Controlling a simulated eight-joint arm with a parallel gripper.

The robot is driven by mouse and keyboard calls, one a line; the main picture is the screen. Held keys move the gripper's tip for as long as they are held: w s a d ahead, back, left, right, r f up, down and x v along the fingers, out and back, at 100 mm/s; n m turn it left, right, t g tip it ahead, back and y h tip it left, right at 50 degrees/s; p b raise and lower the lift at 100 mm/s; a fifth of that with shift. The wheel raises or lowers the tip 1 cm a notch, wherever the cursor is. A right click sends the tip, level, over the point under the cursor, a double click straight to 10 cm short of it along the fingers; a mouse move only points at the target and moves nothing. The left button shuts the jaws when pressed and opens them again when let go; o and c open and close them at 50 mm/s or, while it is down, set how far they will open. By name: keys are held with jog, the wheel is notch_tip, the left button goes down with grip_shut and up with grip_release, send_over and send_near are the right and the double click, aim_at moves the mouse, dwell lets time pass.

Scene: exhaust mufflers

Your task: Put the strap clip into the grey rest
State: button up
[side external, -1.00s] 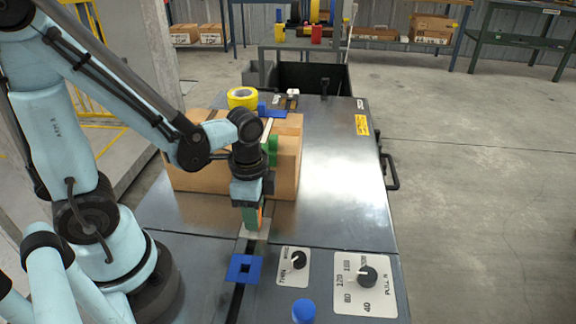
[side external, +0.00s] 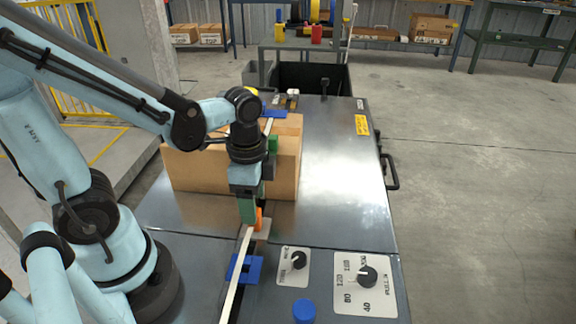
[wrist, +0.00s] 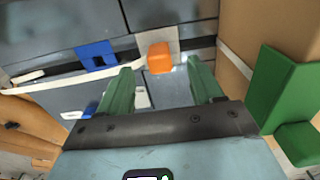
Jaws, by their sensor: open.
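The orange strap clip (wrist: 160,58) stands at the light grey rest (wrist: 150,38), which looks like a flat plate. In the side view the clip (side external: 258,218) is partly hidden by a green finger, and the rest (side external: 264,229) shows beside it. A white strap (side external: 237,275) runs from near the clip toward the front; it also shows in the wrist view (wrist: 60,80). My gripper (wrist: 162,80) is open, its two green fingers apart, with the clip beyond the gap between their tips. I cannot tell how deep the clip sits.
A blue block with a square opening (side external: 244,267) lies beside the strap. Dial panels (side external: 364,284) and a blue knob (side external: 304,311) are at the front. A cardboard box (side external: 285,165) with a green piece (side external: 273,144) stands behind the gripper. The bench's right side is clear.

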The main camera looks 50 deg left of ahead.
notch_tip(320, 180, up, 9)
jog(key=shift+f, duration=0.2)
dwell(0.4)
jog(key=shift+f, duration=0.15)
jog(key=shift+f, duration=4.75)
jog(key=shift+r, duration=0.15)
jog(key=shift+r, duration=4.8)
jog(key=shift+f, duration=6.1)
jog(key=shift+r, duration=1.7)
jog(key=shift+f, duration=0.2)
